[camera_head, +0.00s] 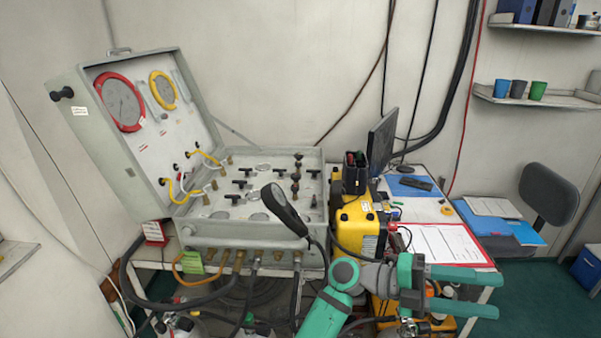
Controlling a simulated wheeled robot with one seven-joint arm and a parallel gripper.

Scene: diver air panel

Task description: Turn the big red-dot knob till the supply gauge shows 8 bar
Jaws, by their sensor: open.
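The air panel is an open grey case (255,238) on the bench at left. A red-rimmed gauge (119,102) and a yellow-rimmed gauge (163,90) sit in its raised lid; their readings are too small to make out. Several black T-handles and a column of small dark knobs (296,176) stand on the flat panel, some looking reddish. I cannot tell which knob has the red dot or which gauge is the supply gauge. My gripper (489,294) is open and empty, right of the case, with its teal fingers pointing right over the bench's front edge.
A black handset (284,209) stands up before the panel's right front and hides part of it. A monitor (381,138), red clipboard (447,244) and papers are at right. Hoses hang along the front.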

